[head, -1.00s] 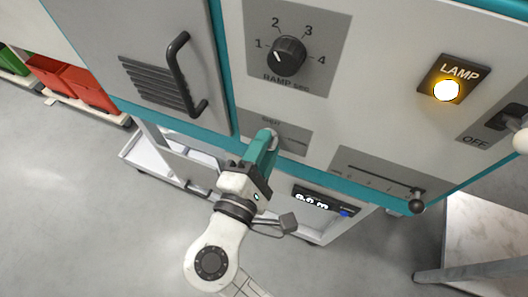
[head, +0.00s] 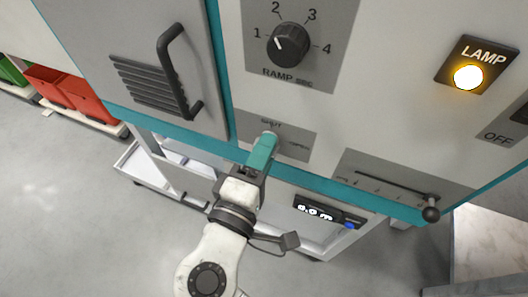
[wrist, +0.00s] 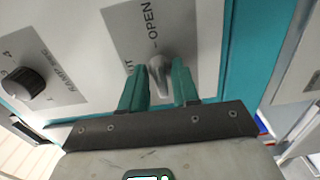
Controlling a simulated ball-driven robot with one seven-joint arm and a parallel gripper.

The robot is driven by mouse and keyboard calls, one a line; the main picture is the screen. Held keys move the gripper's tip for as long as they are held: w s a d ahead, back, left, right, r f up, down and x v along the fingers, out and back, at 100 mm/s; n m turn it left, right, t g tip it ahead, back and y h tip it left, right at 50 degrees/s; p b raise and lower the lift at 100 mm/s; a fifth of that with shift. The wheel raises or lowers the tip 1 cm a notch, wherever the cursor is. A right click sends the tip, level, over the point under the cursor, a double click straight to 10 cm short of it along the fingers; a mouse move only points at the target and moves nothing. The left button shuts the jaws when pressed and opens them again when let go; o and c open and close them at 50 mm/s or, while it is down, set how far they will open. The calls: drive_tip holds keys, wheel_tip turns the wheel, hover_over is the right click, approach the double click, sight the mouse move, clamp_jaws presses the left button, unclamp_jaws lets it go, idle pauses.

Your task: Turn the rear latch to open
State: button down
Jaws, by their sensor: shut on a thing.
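The rear latch (head: 270,137) is a small silver lever on a grey plate (head: 298,146) low on the cabinet front. The plate has SHUT printed above the latch and OPEN to its right in the head view. My gripper (head: 263,152) has its teal fingers at the latch and covers much of it there. In the wrist view, the latch (wrist: 158,72) lies between the two fingers of my gripper (wrist: 160,86), which is shut on it. That view shows OPEN above the latch and part of SHUT to its left. The lever's tip is partly hidden.
A RAMP dial (head: 288,44) sits above the plate, and a black door handle (head: 172,70) is to the left. A slider (head: 431,212) and a lit lamp (head: 467,77) are to the right. A white cart (head: 145,178) stands below. Open floor lies at lower left.

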drive_tip(key=shift+f, duration=0.1)
drive_tip(key=c, duration=1.2)
unclamp_jaws()
drive_tip(key=shift+o, duration=0.2)
drive_tip(key=shift+s, duration=0.1)
drive_tip(key=v, duration=1)
drive_tip(key=shift+s, duration=0.35)
drive_tip(key=shift+a, duration=0.1)
drive_tip(key=w+d+f+m+g+p, duration=0.1)
drive_tip(key=w+d+f+m+g, duration=0.15)
drive_tip(key=d+f+g, duration=0.55)
drive_tip(key=w+d+f+m+g+p, duration=0.15)
drive_tip(key=d+f+m, duration=0.3)
drive_tip(key=d, duration=0.85)
drive_tip(key=s+d+f+m+g+y+p, duration=0.2)
drive_tip(key=s+d+f+m+g+y, duration=0.4)
drive_tip(key=s+d, duration=0.5)
wheel_tip(320, 180, down, 2)
drive_tip(key=s+m, duration=0.1)
drive_tip(key=s, duration=0.2)
